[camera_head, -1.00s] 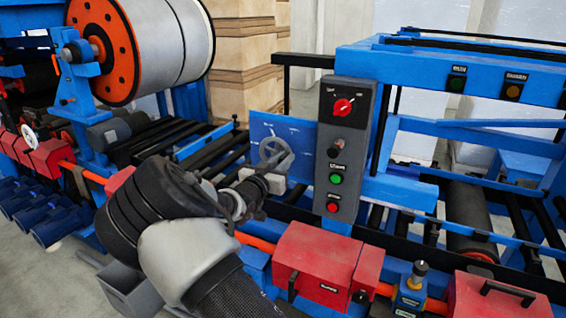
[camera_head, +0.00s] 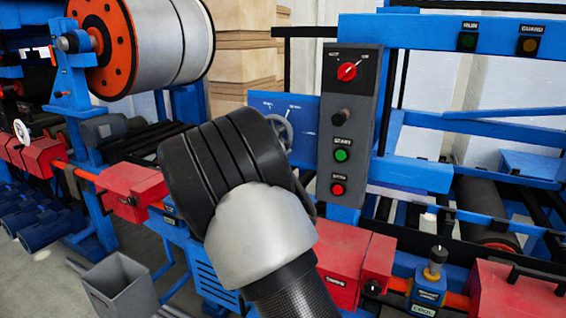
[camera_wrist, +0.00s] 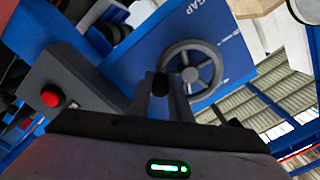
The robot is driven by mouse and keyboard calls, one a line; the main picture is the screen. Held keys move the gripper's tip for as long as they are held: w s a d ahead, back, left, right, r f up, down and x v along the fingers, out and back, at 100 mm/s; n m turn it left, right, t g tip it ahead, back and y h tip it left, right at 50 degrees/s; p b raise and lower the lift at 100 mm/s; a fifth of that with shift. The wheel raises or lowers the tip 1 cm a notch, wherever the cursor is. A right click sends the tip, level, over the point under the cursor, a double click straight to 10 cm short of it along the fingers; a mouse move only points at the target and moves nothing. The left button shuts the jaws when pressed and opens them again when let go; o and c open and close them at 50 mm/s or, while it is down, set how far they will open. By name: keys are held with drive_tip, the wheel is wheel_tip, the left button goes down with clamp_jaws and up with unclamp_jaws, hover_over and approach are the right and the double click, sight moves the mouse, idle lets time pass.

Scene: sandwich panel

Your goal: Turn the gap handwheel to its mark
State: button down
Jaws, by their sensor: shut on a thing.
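The gap handwheel (camera_wrist: 193,74) is a grey spoked wheel on a blue panel (camera_wrist: 238,60) lettered GAP, in the wrist view. In the head view the handwheel (camera_head: 280,127) shows partly behind my arm. Small white marks show on the panel above it, too small to read. My gripper (camera_wrist: 163,84) is shut at the near left side of the wheel, with a dark piece, apparently the wheel's grip, between its fingertips. My wrist hides the fingers in the head view. I cannot tell how the wheel stands against its mark.
A grey control box (camera_head: 347,125) with a red selector, a black knob and green and red buttons stands just right of the wheel. Red boxes (camera_head: 345,262) line the machine's front. A grey bin (camera_head: 122,285) stands on the floor at lower left.

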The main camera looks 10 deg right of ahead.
drive_tip(key=shift+w+a+f+m+b, duration=0.35)
drive_tip(key=shift+w+a+m+b, duration=0.25)
drive_tip(key=shift+m+b, duration=1.4)
drive_tip(key=shift+w+a+f+m+b, duration=0.4)
drive_tip(key=shift+a+m+b, duration=0.45)
drive_tip(key=shift+m+b, duration=1.2)
drive_tip(key=shift+w+a+f+m+b, duration=0.4)
drive_tip(key=shift+a+m+b, duration=0.3)
drive_tip(key=shift+m+b, duration=1.3)
drive_tip(key=shift+w+a+r+m, duration=0.1)
drive_tip(key=shift+m, duration=0.25)
drive_tip(key=c, duration=1.6)
unclamp_jaws()
drive_tip(key=shift+c, duration=0.2)
